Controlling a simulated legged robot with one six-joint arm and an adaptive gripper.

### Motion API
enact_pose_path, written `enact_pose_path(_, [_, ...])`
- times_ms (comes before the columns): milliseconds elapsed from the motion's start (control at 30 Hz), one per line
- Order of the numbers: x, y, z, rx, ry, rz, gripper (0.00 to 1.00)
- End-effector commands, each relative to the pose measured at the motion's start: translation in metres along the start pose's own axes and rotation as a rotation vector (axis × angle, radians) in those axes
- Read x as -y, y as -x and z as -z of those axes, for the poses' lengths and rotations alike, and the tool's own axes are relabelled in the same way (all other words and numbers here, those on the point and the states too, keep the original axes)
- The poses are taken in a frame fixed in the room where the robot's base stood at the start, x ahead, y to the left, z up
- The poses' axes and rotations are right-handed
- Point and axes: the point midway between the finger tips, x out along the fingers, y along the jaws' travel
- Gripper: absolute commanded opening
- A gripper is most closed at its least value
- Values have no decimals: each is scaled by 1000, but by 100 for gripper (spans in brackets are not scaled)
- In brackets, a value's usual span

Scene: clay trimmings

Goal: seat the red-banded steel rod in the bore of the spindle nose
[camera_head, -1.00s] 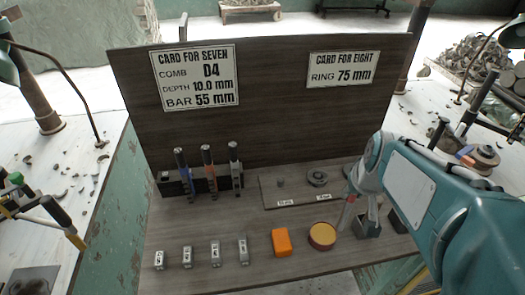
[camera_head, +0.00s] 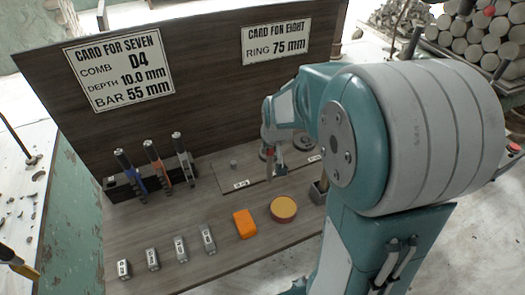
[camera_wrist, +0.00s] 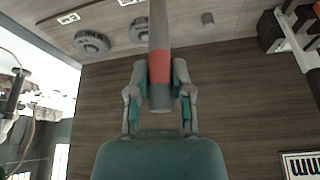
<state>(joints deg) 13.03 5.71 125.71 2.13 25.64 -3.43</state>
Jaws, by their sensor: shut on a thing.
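The steel rod (camera_wrist: 159,25) has a red band (camera_wrist: 159,67) near the end in my jaws. My gripper (camera_wrist: 160,78) is shut on it, with one finger on each side of the band. The rod runs away from my palm, and its far end is cut off by the top of the wrist view. In the head view my gripper (camera_head: 272,152) hangs over the back right of the bench, near the labelled board, and the rod is too small there to make out well. I cannot pick out the spindle nose or its bore in either view.
The labelled board (camera_head: 222,190) lies below my gripper; two ring-shaped discs (camera_wrist: 91,42) (camera_wrist: 139,30) show in the wrist view. An orange block (camera_head: 244,223) and a round yellow-topped tin (camera_head: 284,208) stand in front. Upright tools (camera_head: 155,160) stand at left. A tall back panel (camera_head: 205,110) rises behind.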

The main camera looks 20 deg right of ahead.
Motion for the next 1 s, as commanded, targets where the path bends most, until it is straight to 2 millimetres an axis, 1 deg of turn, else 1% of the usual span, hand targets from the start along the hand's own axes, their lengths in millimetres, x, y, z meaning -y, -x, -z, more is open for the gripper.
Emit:
enact_pose_path(33, [2,-9,2,2,1,0,0])
enact_pose_path(67, [3,-13,3,2,1,0,0])
enact_pose_path(267, [6,-28,8,0,1,0,0])
enact_pose_path(400, [6,-48,0,2,1,0,0])
enact_pose_path(467, [6,-54,-2,2,1,0,0])
enact_pose_path(533, [6,-57,-4,-1,1,0,0])
enact_pose_path(833, [6,-59,-4,-1,0,0,0])
enact_pose_path(867, [6,-59,-5,1,0,0,32])
enact_pose_path(900, [6,-59,-5,0,0,0,50])
enact_pose_path(933, [6,-59,-5,0,0,0,62])
enact_pose_path(1000, [6,-59,-5,0,0,0,62])
